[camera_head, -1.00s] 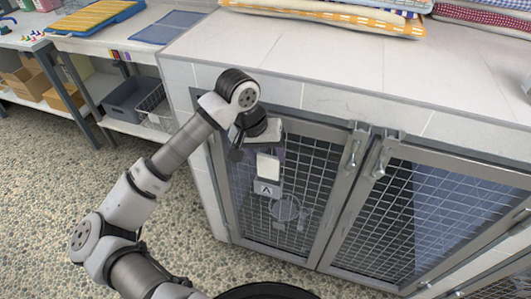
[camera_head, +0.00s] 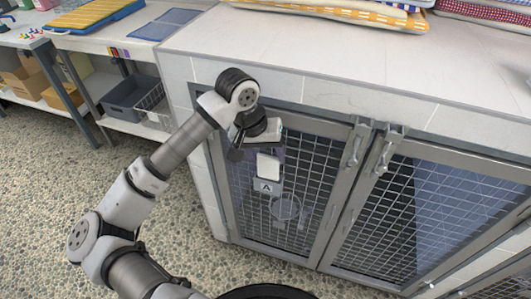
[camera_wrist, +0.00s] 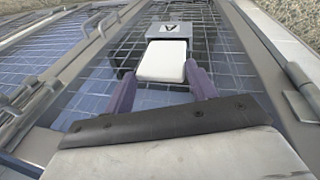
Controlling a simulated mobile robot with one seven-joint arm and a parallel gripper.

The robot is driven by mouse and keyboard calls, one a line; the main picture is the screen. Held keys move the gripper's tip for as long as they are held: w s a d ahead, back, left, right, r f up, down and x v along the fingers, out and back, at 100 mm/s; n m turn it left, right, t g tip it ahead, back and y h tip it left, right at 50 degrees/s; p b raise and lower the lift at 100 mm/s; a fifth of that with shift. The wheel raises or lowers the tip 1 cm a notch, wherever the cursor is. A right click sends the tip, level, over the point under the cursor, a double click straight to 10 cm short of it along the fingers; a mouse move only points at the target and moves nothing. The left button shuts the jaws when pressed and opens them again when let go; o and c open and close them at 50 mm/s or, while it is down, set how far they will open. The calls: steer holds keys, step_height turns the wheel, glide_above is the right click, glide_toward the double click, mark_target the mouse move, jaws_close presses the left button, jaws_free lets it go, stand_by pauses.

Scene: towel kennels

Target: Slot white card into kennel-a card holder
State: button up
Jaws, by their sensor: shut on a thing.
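The white card (camera_head: 268,166) is held upright in front of the left kennel door. It also shows in the wrist view (camera_wrist: 162,62), between the two purplish fingers of my gripper (camera_wrist: 161,86), which are shut on it. The grey card holder marked A (camera_head: 267,187) is on the mesh of that door, directly below the card. In the wrist view the holder (camera_wrist: 167,29) lies just beyond the card's far edge. The card's edge meets or overlaps the holder; I cannot tell whether it is inside the slot.
Door latches (camera_head: 357,145) stick out to the right. The light countertop (camera_head: 300,55) overhangs above, with folded towels (camera_head: 330,14) at the back. The pebbled floor (camera_head: 190,235) is clear.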

mark_target(266, 165)
steer(key=shift+f+b, duration=2.05)
steer(key=shift+b, duration=0.5)
steer(key=o, duration=1.3)
steer(key=v, duration=1.4)
steer(key=shift+w+d, duration=0.1)
